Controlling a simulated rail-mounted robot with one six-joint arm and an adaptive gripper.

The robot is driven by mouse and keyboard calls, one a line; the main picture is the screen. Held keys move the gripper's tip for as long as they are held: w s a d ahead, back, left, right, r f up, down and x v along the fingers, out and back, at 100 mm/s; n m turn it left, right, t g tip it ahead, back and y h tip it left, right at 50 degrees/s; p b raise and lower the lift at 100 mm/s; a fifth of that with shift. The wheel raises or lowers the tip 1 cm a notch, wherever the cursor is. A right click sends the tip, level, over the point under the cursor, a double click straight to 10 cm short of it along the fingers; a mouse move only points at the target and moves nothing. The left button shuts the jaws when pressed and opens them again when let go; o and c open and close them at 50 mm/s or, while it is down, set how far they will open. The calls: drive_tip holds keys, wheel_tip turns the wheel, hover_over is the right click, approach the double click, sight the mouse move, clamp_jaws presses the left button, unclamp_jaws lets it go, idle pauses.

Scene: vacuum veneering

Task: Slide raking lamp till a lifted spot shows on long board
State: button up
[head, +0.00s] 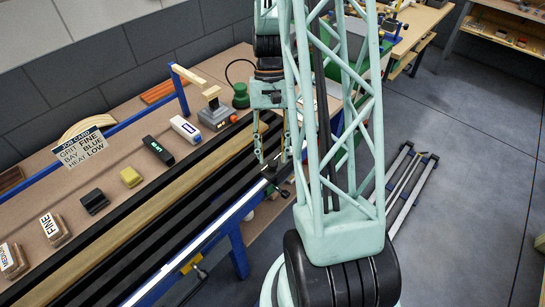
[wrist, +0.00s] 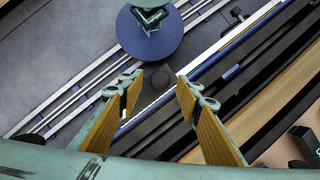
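The long board (head: 150,210) is a pale wooden strip between black strips, running diagonally along the bench; part of it also shows in the wrist view (wrist: 262,112). My gripper (head: 274,158) is open above the far part of the black strips. Dark fittings (head: 284,192) sit by the front rail just below my gripper. I cannot make out a lamp for certain, nor a lifted spot on the board.
A bright white strip with blue edge (head: 205,248) runs along the bench front. Behind the board stand a job card (head: 84,148), sanding blocks (head: 54,229), a yellow block (head: 131,177), a black meter (head: 158,150) and a grey device (head: 217,115). Blue rail (head: 95,145) stands behind.

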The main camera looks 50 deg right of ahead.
drive_tip(key=v, duration=1)
drive_tip(key=shift+r, duration=0.15)
drive_tip(key=shift+a, duration=0.1)
idle(0.5)
drive_tip(key=a+r+n+t+h+b, duration=0.3)
drive_tip(key=a+r+n, duration=0.2)
drive_tip(key=a+r, duration=1.05)
drive_tip(key=s+a+r+n+t+b, duration=0.2)
drive_tip(key=s+a+r+n+t, duration=0.2)
drive_tip(key=s+a, duration=0.9)
drive_tip(key=shift+a+r, duration=0.35)
drive_tip(key=shift+r, duration=0.65)
